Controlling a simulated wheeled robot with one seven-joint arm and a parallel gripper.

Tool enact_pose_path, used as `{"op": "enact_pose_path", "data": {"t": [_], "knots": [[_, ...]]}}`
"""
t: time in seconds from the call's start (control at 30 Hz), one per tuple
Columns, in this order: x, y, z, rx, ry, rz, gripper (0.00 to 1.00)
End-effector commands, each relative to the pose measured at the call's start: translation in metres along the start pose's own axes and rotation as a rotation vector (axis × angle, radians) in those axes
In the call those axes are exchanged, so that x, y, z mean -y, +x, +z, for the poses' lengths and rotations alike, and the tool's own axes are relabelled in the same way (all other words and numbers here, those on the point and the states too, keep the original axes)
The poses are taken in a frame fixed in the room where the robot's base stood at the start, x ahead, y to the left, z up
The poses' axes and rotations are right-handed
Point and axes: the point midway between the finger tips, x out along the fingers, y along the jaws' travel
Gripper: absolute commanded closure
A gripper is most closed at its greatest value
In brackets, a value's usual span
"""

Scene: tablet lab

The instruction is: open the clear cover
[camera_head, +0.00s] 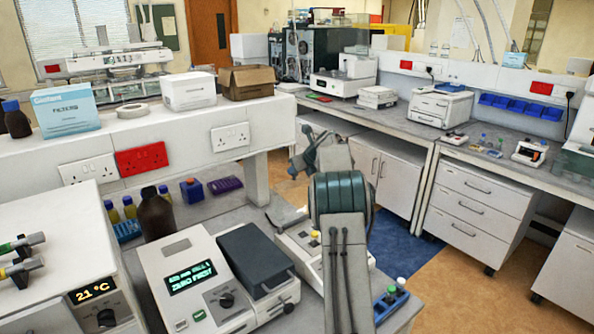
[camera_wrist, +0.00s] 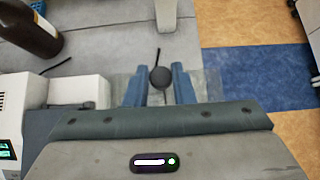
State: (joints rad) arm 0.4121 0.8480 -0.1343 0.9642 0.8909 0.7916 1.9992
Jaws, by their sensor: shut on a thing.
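The clear cover (camera_wrist: 208,84) is a faint see-through panel in the wrist view, partly hidden by my gripper. A dark round knob (camera_wrist: 160,78) shows at its middle. My gripper (camera_wrist: 160,82) has its two blue fingers on either side of this knob and is shut on it. In the head view my arm stands in front of this spot, so the cover and fingertips cannot be made out there. How far the cover is tilted is not clear.
A white instrument with a green display (camera_head: 190,277) stands left of my arm. A brown bottle (camera_head: 156,215) stands behind it and also shows in the wrist view (camera_wrist: 28,30). Small bottles with coloured caps (camera_head: 391,298) stand right of my arm. Floor lies beyond the bench's right edge.

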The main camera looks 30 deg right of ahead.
Motion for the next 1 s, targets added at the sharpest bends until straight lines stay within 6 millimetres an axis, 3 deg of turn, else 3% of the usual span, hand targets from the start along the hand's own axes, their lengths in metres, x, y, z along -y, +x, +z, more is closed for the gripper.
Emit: {"op": "enact_pose_path", "data": {"t": [0.97,1.0], "knots": [[0.0091,0.0096,0.0061,-0.097,0.009,-0.012,1.00],[0.0090,0.0097,0.0061,-0.097,0.009,-0.012,0.75]]}}
